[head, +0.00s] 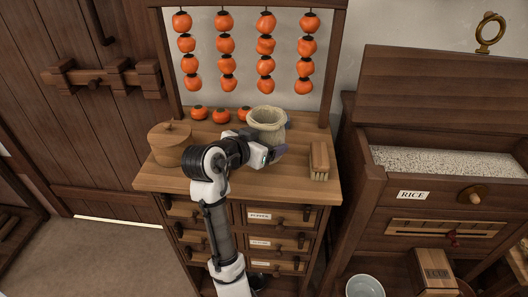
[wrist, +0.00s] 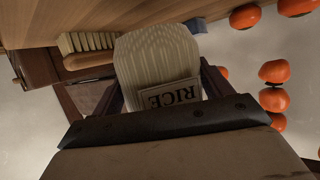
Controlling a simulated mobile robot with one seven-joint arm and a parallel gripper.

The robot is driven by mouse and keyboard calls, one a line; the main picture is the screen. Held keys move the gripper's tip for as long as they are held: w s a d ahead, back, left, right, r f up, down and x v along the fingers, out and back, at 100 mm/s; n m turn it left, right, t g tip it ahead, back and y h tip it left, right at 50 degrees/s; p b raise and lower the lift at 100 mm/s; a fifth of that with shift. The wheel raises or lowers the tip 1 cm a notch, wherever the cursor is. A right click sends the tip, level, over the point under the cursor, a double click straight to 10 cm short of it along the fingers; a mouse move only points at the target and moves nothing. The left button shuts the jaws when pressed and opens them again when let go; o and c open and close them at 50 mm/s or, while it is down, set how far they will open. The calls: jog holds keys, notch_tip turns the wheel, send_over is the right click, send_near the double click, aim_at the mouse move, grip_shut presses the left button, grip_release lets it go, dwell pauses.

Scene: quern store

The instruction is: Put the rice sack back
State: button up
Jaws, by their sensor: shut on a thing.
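The rice sack (head: 267,118) is a pale, open-topped cloth sack at the back right of the wooden cabinet top (head: 222,178). My gripper (head: 273,154) is shut on it from the front. In the wrist view the ribbed sack (wrist: 155,55), with an upside-down RICE label, sits between the two fingers of my gripper (wrist: 160,88). The sack's lower part is hidden behind my gripper in the head view. I cannot tell whether its base touches the cabinet top.
A lidded wooden tub (head: 170,146) stands left on the cabinet, a brush (head: 319,160) right. Loose persimmons (head: 221,116) lie behind, under hanging strings of persimmons (head: 265,45). An open bin labelled RICE (head: 413,195) holds grain at right. A bowl (head: 365,286) and wooden box (head: 434,271) sit lower.

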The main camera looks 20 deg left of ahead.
jog(key=shift+f, duration=1.85)
jog(key=shift+f, duration=0.2)
jog(key=o, duration=1)
jog(key=shift+o, duration=0.2)
jog(key=shift+r, duration=0.2)
jog(key=b+v, duration=0.1)
jog(key=v, duration=1.1)
